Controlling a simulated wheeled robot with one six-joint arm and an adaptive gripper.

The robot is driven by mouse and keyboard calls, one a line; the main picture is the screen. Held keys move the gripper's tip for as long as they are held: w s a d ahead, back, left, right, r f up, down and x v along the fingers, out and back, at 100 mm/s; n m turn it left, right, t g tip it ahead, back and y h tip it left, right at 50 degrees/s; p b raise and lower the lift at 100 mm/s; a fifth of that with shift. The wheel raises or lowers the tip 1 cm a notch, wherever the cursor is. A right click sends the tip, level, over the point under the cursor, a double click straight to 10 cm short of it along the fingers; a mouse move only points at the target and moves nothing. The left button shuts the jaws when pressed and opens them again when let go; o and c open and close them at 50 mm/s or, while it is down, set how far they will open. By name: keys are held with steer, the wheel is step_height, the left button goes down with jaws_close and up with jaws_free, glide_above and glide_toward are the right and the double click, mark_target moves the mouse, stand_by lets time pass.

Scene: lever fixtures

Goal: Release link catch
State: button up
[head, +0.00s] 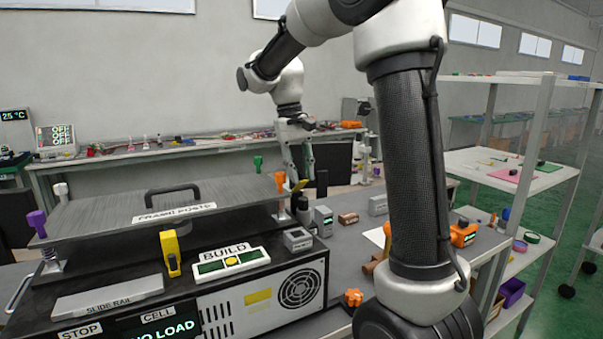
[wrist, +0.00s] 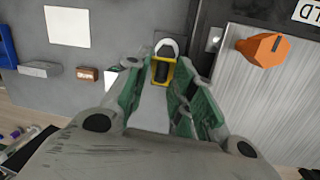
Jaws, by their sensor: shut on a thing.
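My gripper (head: 299,172) hangs pointing down near the right end of the fixture. In the wrist view my gripper (wrist: 160,76) has its green-padded fingers on either side of a small yellow-framed catch (wrist: 162,71) with a dark middle and is shut on it. A yellow piece of this catch (head: 299,185) shows at the fingertips in the head view. A pale rounded end shows just beyond the catch in the wrist view. No label on it is readable, and the fingers hide part of it.
An orange lever (head: 280,182) stands beside my gripper on the grey plate (head: 140,216); its top (wrist: 264,49) shows in the wrist view. A yellow lever (head: 171,254), a BUILD panel (head: 229,263) and grey blocks are nearby. Right of the fixture lies grey bench top.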

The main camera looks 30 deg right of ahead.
mark_target(302, 184)
steer(key=w+g, duration=0.1)
steer(key=g, duration=0.1)
steer(key=w+g, duration=0.1)
steer(key=shift+w+r+g, duration=0.15)
steer(key=shift+w+g, duration=0.05)
steer(key=shift+g, duration=0.2)
steer(key=shift+w+g, duration=0.65)
steer(key=shift+g, duration=0.55)
steer(key=o, duration=0.7)
steer(key=shift+a, duration=0.1)
steer(key=shift+o, duration=0.2)
steer(key=shift+r, duration=0.1)
